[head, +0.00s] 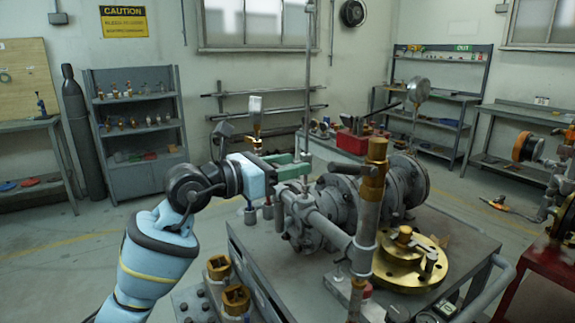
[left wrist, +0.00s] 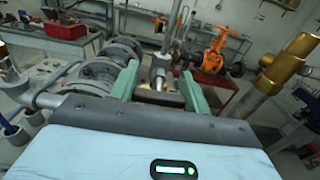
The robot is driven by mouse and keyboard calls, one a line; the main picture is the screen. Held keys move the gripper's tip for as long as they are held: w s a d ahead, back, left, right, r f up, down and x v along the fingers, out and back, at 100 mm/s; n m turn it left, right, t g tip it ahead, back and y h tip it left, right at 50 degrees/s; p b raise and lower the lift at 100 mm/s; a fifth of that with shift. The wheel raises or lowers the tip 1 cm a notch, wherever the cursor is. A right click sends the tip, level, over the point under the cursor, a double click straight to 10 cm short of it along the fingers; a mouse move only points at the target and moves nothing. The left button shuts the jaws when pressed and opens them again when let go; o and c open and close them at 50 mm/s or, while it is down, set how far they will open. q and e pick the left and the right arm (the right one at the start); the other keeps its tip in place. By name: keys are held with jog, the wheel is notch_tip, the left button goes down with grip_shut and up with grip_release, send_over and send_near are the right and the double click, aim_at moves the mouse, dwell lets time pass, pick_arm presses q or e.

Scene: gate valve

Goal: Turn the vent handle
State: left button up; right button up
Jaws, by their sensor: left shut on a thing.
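My left arm reaches in from the left in the head view. My left gripper (head: 293,164) has green fingers and is at the upright stem on the near side of the grey valve body (head: 345,195). The left wrist view shows the two green fingers of the gripper (left wrist: 160,76) apart, one on each side of a small brown-and-grey part, which I take to be the vent handle (left wrist: 161,97). The gripper is shut on it. Most of the handle is hidden by the fingers in the head view. My right gripper is not in view.
The valve stands on a grey cart (head: 462,238). A tall brass-topped pipe (head: 375,165) rises close to the right of the gripper. A brass flange (head: 405,275) lies at the cart's front right. An orange-and-grey machine (head: 527,147) stands at the far right. Open floor lies left of the cart.

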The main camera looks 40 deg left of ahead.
pick_arm(q)
jog(key=shift+o, duration=0.2)
jog(key=shift+r+n+p, duration=0.25)
jog(key=shift+n+p, duration=0.75)
jog(key=n+p, duration=0.8)
jog(key=shift+a+r+n, duration=0.1)
jog(key=shift+a+n, duration=0.05)
jog(key=shift+n, duration=0.25)
jog(key=shift+f+n+p, duration=0.2)
jog(key=shift+n+p, duration=0.2)
jog(key=shift+n, duration=0.5)
jog(key=shift+w+f+n, duration=0.1)
jog(key=shift+f+n, duration=0.05)
jog(key=shift+n, duration=0.85)
jog(key=shift+f+n, duration=0.1)
jog(key=shift+n, duration=0.9)
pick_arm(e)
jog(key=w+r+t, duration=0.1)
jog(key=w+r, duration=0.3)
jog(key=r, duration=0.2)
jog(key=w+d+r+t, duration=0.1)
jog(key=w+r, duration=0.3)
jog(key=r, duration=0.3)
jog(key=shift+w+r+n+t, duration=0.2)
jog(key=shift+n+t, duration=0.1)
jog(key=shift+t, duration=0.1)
pick_arm(q)
jog(key=shift+a, duration=0.1)
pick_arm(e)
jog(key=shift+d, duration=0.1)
